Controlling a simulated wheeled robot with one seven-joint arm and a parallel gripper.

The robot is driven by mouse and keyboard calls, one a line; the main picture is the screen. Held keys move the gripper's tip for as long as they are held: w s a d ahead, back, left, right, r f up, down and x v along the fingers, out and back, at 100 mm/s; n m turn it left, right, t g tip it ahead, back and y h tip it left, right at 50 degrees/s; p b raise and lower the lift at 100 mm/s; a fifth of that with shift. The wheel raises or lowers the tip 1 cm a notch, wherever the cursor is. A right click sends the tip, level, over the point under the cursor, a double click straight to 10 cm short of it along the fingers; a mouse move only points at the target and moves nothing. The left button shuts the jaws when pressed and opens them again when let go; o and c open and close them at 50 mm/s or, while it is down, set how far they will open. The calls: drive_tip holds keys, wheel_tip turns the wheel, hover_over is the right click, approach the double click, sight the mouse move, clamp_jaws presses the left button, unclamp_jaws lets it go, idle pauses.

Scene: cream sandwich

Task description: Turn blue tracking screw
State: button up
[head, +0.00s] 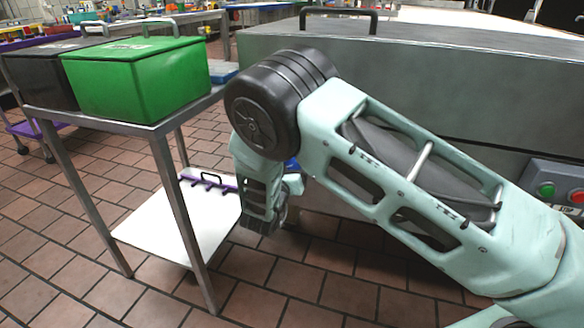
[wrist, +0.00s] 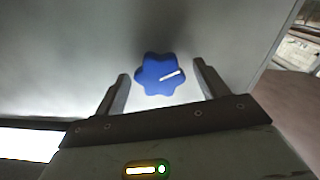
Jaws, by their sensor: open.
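The blue tracking screw (wrist: 158,74) is a lobed blue knob with a white mark, on a grey metal face in the wrist view. The mark slants up to the right. My gripper (wrist: 160,82) is open, with one finger to each side of the knob and a gap on both sides. I cannot tell how far the fingertips are from the metal face. In the head view only a small blue bit of the screw (head: 292,163) shows behind my arm. The gripper's fingers are hidden there.
A large grey metal machine (head: 450,85) fills the right side, with a control box (head: 552,185) bearing green and red buttons. A metal table (head: 150,125) with a green bin (head: 138,78) and a dark bin (head: 45,75) stands at left.

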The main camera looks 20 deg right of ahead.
drive_tip(key=c, duration=1)
drive_tip(key=shift+m, duration=0.3)
